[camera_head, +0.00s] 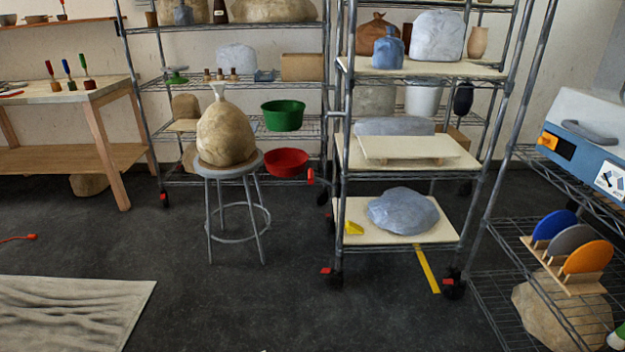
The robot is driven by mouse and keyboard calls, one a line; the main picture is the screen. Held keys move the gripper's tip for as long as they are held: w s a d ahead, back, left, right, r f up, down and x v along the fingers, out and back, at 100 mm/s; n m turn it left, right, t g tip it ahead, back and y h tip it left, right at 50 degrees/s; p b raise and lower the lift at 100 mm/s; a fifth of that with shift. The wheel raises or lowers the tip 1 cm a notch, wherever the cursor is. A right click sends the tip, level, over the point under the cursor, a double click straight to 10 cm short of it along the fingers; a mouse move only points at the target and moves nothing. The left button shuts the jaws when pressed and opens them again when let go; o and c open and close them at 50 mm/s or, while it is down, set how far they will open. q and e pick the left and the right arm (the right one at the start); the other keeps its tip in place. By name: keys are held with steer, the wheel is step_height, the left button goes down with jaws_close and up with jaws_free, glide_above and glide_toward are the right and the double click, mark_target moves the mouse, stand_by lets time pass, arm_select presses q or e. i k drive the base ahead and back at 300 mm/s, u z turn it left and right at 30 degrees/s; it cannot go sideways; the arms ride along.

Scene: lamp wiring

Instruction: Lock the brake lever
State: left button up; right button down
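A wire-frame cart (341,205) with pale shelf boards stands right of centre on black casters. A small red brake lever (325,271) shows at its front left caster (336,281). Another red lever (448,282) shows at its front right caster (454,290). Both are too small to tell whether they are up or down. Another red lever (164,197) sits at the foot of the rack behind. Neither of my grippers is in view.
A grey stool (229,170) with a tied bag stands left of the cart. A yellow strip (427,270) lies on the floor at the cart. A wire rack (490,255) stands at the right. A pale mat (70,310) lies front left. The dark floor in front is clear.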

mark_target(311, 177)
steer(key=u, duration=0.75)
steer(key=i, duration=0.9)
steer(key=z, duration=0.05)
